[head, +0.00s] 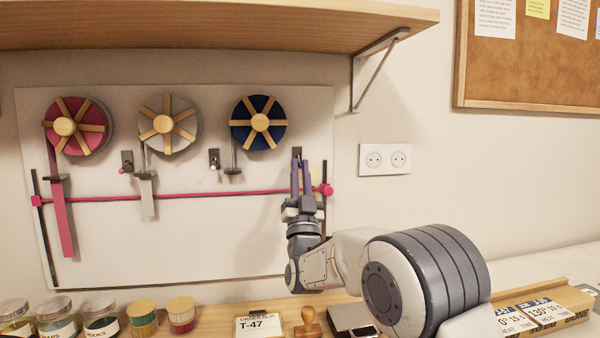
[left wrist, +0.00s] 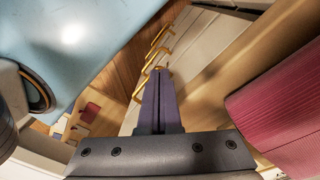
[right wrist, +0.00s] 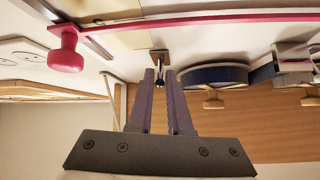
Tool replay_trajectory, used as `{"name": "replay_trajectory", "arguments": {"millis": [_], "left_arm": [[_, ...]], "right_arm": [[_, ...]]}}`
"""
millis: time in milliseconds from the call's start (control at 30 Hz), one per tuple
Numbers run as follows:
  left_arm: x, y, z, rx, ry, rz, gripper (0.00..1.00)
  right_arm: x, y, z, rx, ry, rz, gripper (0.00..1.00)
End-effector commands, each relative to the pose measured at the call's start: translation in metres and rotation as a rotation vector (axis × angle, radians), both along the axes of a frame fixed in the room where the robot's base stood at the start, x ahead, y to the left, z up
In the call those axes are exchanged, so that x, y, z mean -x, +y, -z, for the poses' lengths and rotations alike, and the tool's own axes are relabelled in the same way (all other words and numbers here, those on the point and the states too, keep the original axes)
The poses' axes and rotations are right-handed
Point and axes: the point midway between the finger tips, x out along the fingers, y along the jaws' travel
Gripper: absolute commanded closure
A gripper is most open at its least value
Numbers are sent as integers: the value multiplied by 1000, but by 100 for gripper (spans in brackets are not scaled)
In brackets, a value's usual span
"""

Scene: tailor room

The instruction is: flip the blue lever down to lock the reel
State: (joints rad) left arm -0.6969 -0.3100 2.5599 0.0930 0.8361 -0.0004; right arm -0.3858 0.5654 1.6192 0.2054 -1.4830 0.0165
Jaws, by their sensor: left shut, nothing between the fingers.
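The blue reel (head: 258,123) with wooden spokes hangs on the white wall panel. The blue lever's dark mount (head: 297,153) is right of and below it; my right gripper (head: 301,166) covers most of the lever. In the right wrist view the lever (right wrist: 160,82) stands out from its mount, its small dark end between the fingertips of my right gripper (right wrist: 160,75). These fingers are apart, with a narrow gap; contact with the lever is unclear. My left gripper (left wrist: 160,78) is shut and empty, away from the panel, and not in the head view.
A pink reel (head: 78,127) and a white reel (head: 168,124) hang to the left, each with its own lever. A pink rail (head: 190,197) crosses the panel, ending in a knob (head: 326,190) close right of my right gripper. A wooden shelf (head: 200,38) overhangs; jars (head: 100,318) stand below.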

Motion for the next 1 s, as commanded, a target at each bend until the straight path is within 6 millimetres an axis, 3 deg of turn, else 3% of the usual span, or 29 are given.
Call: {"name": "replay_trajectory", "arguments": {"millis": [433,800,1000], "left_arm": [[0,0,3,0,0,0,100],[0,0,21,0,0,0,100],[0,0,26,0,0,0,100]], "right_arm": [[3,0,5,2,3,-1,60],[48,-3,57,1,4,-2,60],[65,-5,75,1,3,-1,60]]}}
